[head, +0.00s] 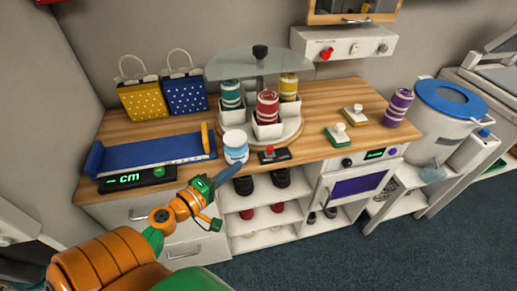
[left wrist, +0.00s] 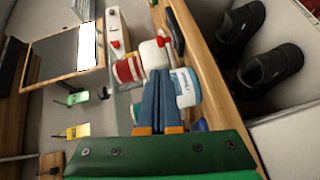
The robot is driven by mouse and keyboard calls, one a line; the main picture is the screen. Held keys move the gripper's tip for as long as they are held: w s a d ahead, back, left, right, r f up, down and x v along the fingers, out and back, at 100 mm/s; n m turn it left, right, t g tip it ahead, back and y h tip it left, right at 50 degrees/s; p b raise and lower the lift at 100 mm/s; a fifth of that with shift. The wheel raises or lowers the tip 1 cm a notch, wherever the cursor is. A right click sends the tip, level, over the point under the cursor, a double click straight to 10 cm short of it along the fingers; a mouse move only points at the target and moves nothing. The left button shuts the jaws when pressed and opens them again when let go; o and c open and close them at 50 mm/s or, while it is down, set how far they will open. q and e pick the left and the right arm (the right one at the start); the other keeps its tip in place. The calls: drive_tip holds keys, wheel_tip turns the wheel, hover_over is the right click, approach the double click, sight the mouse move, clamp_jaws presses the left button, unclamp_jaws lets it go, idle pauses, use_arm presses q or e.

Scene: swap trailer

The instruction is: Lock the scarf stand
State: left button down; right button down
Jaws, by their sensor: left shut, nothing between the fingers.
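The scarf stand (head: 290,131) is a round carousel on the wooden counter, with rolled teal, red and yellow scarves in white holders under a clear top with a black knob (head: 260,51). A red-knobbed lever (head: 269,151) on a dark base sits at the counter's front edge before it. In the left wrist view the shut fingers (left wrist: 160,78) appear beside the jar (left wrist: 186,87), with the red scarf (left wrist: 127,70) beyond. My right gripper is not in view.
A blue tray (head: 150,152) with a green-lit "cm" display stands left of the jar. Yellow (head: 142,100) and blue (head: 186,94) bags stand behind it. Two stamp-like blocks (head: 338,135) and a purple roll (head: 397,107) are at right. Shoe shelves (head: 262,208) are below.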

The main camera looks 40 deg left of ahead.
sight(268, 158)
use_arm(q)
drive_tip(key=w, duration=0.3)
drive_tip(key=w+f+p, duration=0.1)
drive_tip(key=w, duration=0.2)
drive_tip(key=w+p, duration=0.1)
drive_tip(key=w, duration=0.3)
drive_tip(key=shift+d+f, duration=0.2)
drive_tip(key=shift+d, duration=0.15)
drive_tip(key=w+d, duration=0.2)
drive_tip(key=shift+w+d, duration=0.15)
drive_tip(key=shift+w, duration=0.15)
